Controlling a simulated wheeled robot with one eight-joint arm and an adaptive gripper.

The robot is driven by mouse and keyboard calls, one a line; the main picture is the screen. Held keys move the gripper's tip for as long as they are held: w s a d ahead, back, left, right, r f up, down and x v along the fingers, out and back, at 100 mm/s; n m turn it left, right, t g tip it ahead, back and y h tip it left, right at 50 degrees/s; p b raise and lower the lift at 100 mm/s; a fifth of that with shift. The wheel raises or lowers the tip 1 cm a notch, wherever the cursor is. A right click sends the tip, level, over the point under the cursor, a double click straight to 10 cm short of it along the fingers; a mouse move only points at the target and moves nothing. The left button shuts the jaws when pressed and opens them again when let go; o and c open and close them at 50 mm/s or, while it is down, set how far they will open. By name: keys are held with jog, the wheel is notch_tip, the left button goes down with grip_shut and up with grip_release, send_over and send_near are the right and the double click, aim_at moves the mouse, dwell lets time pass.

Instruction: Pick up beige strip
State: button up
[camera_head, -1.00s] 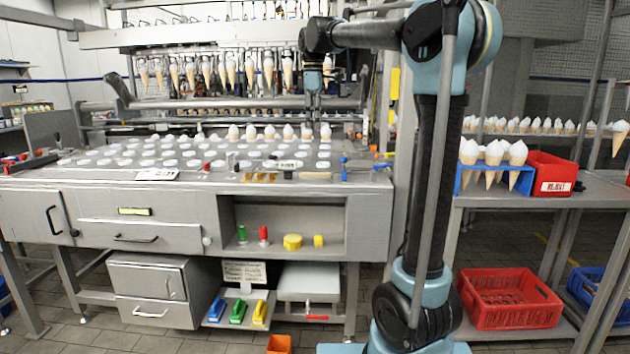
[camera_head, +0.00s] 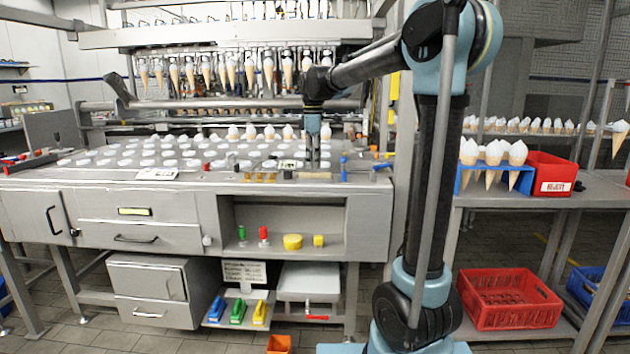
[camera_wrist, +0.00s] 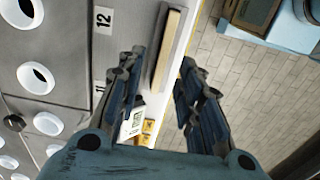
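The beige strip (camera_wrist: 167,50) lies near the edge of the grey machine top in the wrist view, a narrow bar with a pale upper face and dark sides. In the head view the strip (camera_head: 314,175) is small, at the front edge of the machine top. My gripper (camera_wrist: 160,68) is open, its two dark blue fingers apart with the strip showing beyond and between their tips. In the head view my gripper (camera_head: 312,165) points down just above the strip. I cannot tell the exact gap.
The perforated machine plate (camera_wrist: 75,60) lies left of the strip, with number labels. A yellow tag (camera_wrist: 148,127) shows between the fingers. In the head view a blue clamp (camera_head: 344,168) stands right of my gripper, and a row of cones (camera_head: 260,132) stands behind.

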aim_at(315, 177)
jog(key=shift+s+f, duration=0.1)
jog(key=shift+f, duration=1.8)
jog(key=shift+c, duration=0.3)
grip_shut()
